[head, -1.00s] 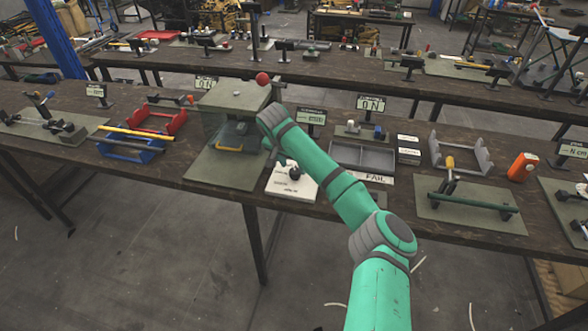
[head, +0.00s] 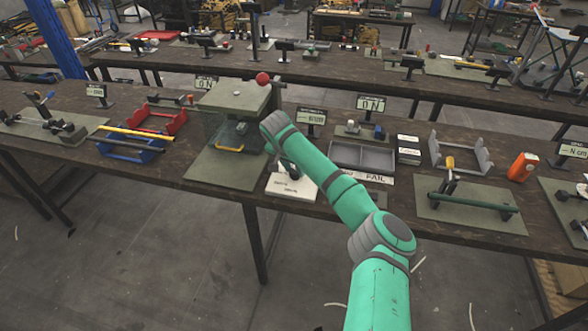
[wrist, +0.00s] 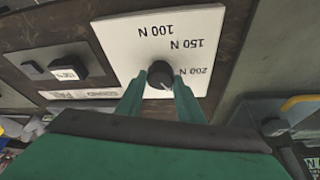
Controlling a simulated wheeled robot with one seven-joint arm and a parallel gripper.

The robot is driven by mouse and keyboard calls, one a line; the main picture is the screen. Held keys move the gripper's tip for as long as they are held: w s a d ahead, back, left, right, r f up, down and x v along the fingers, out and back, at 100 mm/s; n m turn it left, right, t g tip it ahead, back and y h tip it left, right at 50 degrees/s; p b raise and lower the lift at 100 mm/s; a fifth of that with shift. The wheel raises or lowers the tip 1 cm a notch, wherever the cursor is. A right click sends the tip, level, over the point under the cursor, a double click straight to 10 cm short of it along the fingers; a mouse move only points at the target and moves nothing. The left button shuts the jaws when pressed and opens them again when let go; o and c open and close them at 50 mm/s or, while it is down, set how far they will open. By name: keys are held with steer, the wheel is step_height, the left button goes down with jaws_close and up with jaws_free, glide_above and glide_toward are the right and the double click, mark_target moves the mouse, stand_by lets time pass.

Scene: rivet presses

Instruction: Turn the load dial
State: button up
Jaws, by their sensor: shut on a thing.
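The load dial is a black round knob (wrist: 160,74) on a white plate (wrist: 125,50) marked 100 N, 150 N and 200 N. The labels appear upside down in the wrist view. My gripper (wrist: 161,84) is shut on the knob, with one green finger on each side. A small light mark shows on the knob's near edge, on the side towards the 200 N label, but I cannot tell its exact setting. In the head view the white plate (head: 291,188) lies at the table's front edge, partly behind my arm, and my fingers are not clearly seen.
A press with a red ball lever (head: 263,78) stands left of the plate. A grey tray (head: 361,154) and a FAIL label (head: 376,178) are to the right. Display signs (head: 311,117) stand behind. The floor in front of the table is mostly clear.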

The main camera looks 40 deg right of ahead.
steer(key=shift+n, duration=0.4)
steer(key=shift+a+f+n+t, duration=0.1)
steer(key=shift+n+t, duration=0.2)
steer(key=shift+n, duration=0.2)
steer(key=shift+s+n+y, duration=0.15)
steer(key=shift+n+y, duration=0.25)
steer(key=shift+n, duration=0.4)
steer(key=n, duration=0.2)
steer(key=n+t+y, duration=0.1)
steer(key=n, duration=0.1)
steer(key=n+y, duration=0.1)
steer(key=n, duration=0.1)
steer(key=shift+s+d+n+t, duration=0.1)
steer(key=shift+d+n+t, duration=0.2)
steer(key=shift+d, duration=0.1)
steer(key=n+y, duration=0.1)
steer(key=n, duration=0.3)
steer(key=shift+d+n+y, duration=0.15)
steer(key=shift+n+y, duration=0.15)
steer(key=shift+y, duration=0.1)
steer(key=n+y, duration=0.1)
steer(key=n, duration=0.3)
steer(key=shift+d+n+y, duration=0.15)
steer(key=shift+n+y, duration=0.25)
steer(key=shift+n, duration=0.3)
